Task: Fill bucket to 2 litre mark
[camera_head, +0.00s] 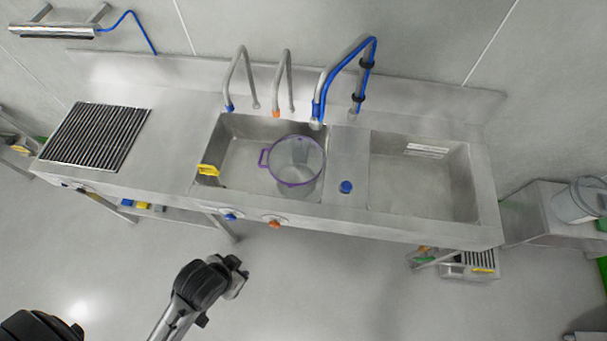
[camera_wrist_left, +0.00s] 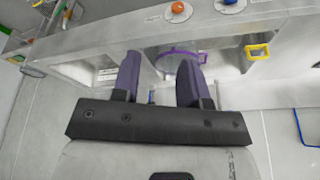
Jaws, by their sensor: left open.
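A clear bucket (camera_head: 297,182) with a purple rim and handle stands in the left sink basin (camera_head: 235,160). I cannot make out a water level or litre marks. Taps with a blue tip (camera_head: 230,107) and an orange tip (camera_head: 276,114) stand behind this basin, with no visible stream. A blue knob (camera_head: 230,216) and an orange knob (camera_head: 273,223) are on the sink's front. My left gripper (camera_head: 238,276) is in front of and below the sink front, apart from it. In the left wrist view it is open and empty (camera_wrist_left: 160,80), the purple rim (camera_wrist_left: 182,55) beyond.
A blue-hosed tap (camera_head: 318,105) stands right of the other taps. A yellow piece (camera_head: 208,170) sits at the left basin's edge. The right basin (camera_head: 420,185) looks empty, and a blue cap (camera_head: 346,187) lies between basins. A grate (camera_head: 95,135) is at left. Floor in front is open.

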